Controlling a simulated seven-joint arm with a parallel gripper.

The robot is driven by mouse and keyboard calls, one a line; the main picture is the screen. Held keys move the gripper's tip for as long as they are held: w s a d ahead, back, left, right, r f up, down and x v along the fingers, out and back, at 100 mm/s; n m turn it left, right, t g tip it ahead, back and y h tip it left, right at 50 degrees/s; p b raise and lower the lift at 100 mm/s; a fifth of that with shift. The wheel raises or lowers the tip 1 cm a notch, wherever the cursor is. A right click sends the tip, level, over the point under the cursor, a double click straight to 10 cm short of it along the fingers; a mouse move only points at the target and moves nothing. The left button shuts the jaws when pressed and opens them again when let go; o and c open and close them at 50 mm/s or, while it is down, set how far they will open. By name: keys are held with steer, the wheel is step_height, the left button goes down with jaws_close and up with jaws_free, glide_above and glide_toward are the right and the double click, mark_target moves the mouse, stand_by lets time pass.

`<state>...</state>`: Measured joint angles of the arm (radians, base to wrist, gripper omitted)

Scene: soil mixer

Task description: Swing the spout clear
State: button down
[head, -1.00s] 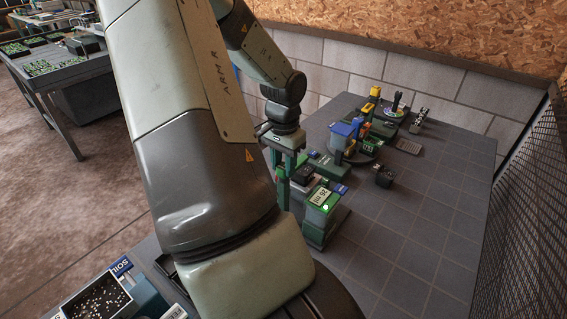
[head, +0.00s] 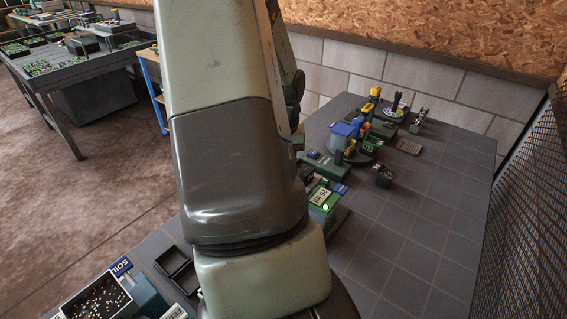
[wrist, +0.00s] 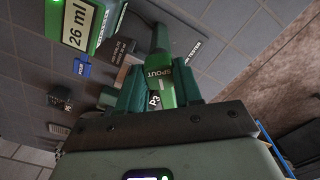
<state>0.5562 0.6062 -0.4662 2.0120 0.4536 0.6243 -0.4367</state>
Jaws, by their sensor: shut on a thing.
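The spout (wrist: 160,42) is a green piece with the label "SPOUT" in the wrist view. My gripper (wrist: 160,92) is shut on it, with a dark green finger on each side of the labelled part. The spout's narrower arm runs up and away from the fingers. A green unit with a "26 ml" display (wrist: 75,27) stands at the upper left of the wrist view; it also shows in the head view (head: 322,200), partly covered by my arm. In the head view my own arm hides the gripper and the spout.
A blue and green machine (head: 345,133) stands farther back on the grey bench (head: 420,225), with a small black block (head: 384,175) beside it. A soil bin (head: 97,300) and a black tray (head: 178,268) are front left. The bench's right side is clear.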

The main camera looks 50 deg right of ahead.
steer(key=n, duration=0.5)
steer(key=shift+n, duration=2.5)
steer(key=c, duration=0.8)
jaws_free()
steer(key=shift+o, duration=0.2)
step_height(320, 180, up, 11)
